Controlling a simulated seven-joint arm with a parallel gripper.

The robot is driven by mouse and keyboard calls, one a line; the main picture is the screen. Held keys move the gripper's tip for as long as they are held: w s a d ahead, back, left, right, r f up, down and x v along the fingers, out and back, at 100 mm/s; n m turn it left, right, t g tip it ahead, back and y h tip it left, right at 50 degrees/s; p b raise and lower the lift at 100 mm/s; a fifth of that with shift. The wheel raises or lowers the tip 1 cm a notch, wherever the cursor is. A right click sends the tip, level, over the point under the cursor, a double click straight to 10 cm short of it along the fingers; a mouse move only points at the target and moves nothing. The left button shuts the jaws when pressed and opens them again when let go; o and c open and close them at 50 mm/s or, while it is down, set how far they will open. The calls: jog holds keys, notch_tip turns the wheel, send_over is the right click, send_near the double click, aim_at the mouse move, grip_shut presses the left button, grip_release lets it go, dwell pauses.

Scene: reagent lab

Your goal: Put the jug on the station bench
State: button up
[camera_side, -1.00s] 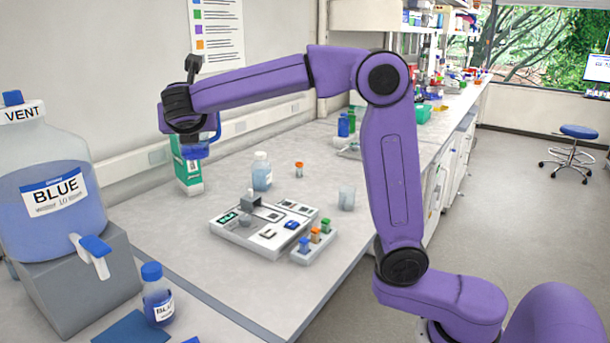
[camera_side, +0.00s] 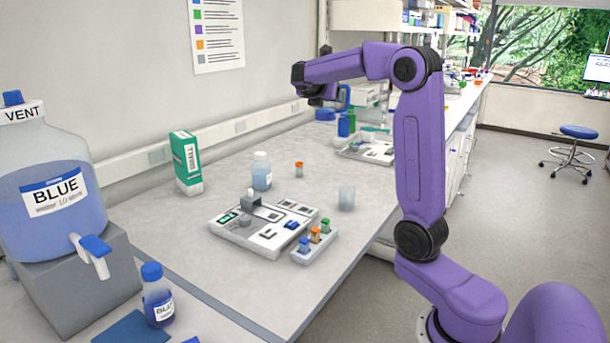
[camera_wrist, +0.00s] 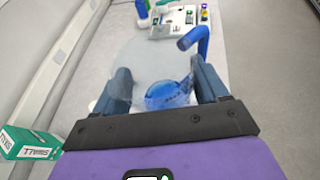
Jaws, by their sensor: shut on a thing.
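The jug is a clear vessel with a blue handle and a blue area low in its body. In the wrist view the jug (camera_wrist: 168,96) sits between the two fingers of my gripper (camera_wrist: 163,85), which is shut on it. Its handle sticks out at the upper right. In the side view my gripper (camera_side: 318,100) holds the jug (camera_side: 325,114) in the air over the back of the long pale bench (camera_side: 215,290). The arm's end partly hides the jug. A second station (camera_side: 368,148) lies on the far part of this bench.
A green-and-white box (camera_side: 187,163) stands by the wall. A white-capped bottle (camera_side: 262,171), a beaker (camera_side: 347,197), a near station (camera_side: 262,225) and a vial rack (camera_side: 313,243) stand nearer. Blue and green bottles (camera_side: 347,122) stand close to the jug.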

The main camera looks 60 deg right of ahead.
aim_at(347, 94)
jog(key=shift+m+g, duration=0.6)
jog(key=shift+g, duration=0.1)
jog(key=s+d, duration=0.2)
jog(key=d, duration=0.1)
jog(key=s+d, duration=0.1)
jog(key=d, duration=0.1)
jog(key=shift+s+d, duration=0.1)
jog(key=shift+s, duration=0.3)
jog(key=shift+f, duration=0.3)
notch_tip(347, 94, down, 17)
jog(key=shift+w+d+f, duration=1.5)
jog(key=shift+w+f, duration=0.3)
jog(key=shift+f, duration=0.4)
jog(key=shift+w+d+f, duration=1.55)
jog(key=shift+w+f, duration=0.2)
jog(key=shift+f, duration=0.5)
jog(key=shift+w+d+f, duration=1.5)
jog(key=shift+w+f, duration=0.3)
jog(key=shift+f, duration=0.4)
jog(key=shift+f, duration=0.1)
jog(key=o, duration=1.1)
